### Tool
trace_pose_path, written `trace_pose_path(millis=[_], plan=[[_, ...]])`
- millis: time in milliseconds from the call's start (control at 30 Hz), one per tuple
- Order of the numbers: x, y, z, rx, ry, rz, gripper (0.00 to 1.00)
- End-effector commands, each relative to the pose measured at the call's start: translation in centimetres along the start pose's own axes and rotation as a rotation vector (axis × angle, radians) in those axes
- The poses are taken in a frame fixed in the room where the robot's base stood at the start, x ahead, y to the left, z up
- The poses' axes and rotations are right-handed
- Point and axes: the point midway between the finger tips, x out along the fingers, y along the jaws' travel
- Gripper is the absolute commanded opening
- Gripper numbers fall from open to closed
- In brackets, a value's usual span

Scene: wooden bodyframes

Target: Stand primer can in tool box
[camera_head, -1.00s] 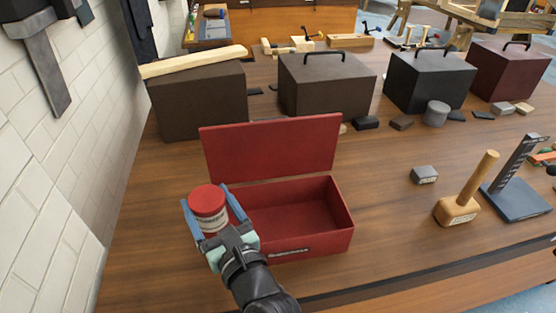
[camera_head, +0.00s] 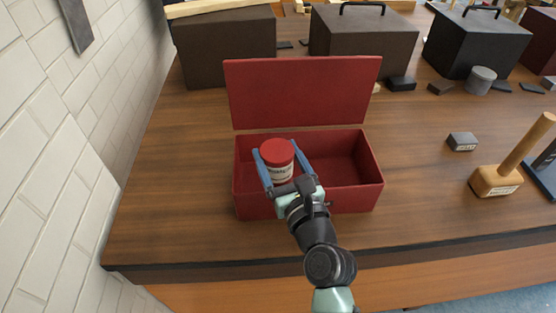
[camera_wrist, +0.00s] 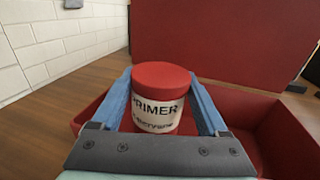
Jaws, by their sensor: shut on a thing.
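The primer can (camera_head: 278,161) has a red lid and a white label. In the wrist view the can (camera_wrist: 157,98) stands upright between the two blue fingers, its label reading PRIMER. My gripper (camera_head: 281,160) is shut on it, over the left part of the tool box. The red tool box (camera_head: 360,205) is open, with its lid (camera_head: 303,92) raised at the back. Its right part is empty. The can's bottom is hidden, so I cannot tell whether it touches the box floor.
A wooden mallet (camera_head: 500,176) and a small grey block (camera_head: 462,141) lie to the right. Large dark boxes (camera_head: 362,38) stand behind the lid. A white brick wall (camera_head: 50,150) is on the left. The bench (camera_head: 170,200) is clear left of the tool box.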

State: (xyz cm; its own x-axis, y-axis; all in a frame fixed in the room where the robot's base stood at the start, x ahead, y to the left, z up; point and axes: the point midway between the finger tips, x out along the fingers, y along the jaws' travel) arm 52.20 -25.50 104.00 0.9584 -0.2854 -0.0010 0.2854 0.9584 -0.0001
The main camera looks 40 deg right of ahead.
Motion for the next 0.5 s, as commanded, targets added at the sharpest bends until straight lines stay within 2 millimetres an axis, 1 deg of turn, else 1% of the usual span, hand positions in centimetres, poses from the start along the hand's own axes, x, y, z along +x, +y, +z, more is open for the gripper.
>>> trace_pose_path(millis=[300,500], plan=[[0.02,0.01,-0.13,0.0,-0.004,0.0,0.0],[0.02,0.02,-0.78,0.0,-0.004,0.0,0.0]])
